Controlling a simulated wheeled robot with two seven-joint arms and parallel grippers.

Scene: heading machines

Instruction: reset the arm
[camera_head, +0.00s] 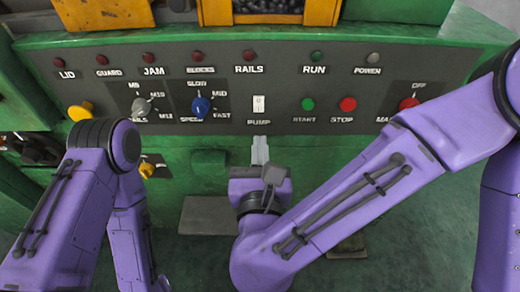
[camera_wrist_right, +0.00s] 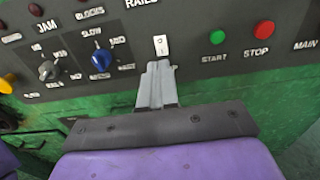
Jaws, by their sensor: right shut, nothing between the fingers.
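My right arm (camera_head: 350,200) reaches in from the right with its elbow low. Its gripper (camera_head: 260,145) is shut and empty, just below the white pump switch (camera_head: 259,104) on the control panel. In the right wrist view the shut fingers (camera_wrist_right: 158,75) point up at the pump switch (camera_wrist_right: 160,45); whether they touch it I cannot tell. My left arm (camera_head: 95,205) is folded at the left. Its gripper is not in view.
The dark panel (camera_head: 280,75) on the green machine carries a blue speed knob (camera_head: 201,105), a grey knob (camera_head: 140,107), a green start button (camera_head: 308,104), a red stop button (camera_head: 348,104) and a red main switch (camera_head: 408,103). A yellow knob (camera_head: 80,111) sits at the left.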

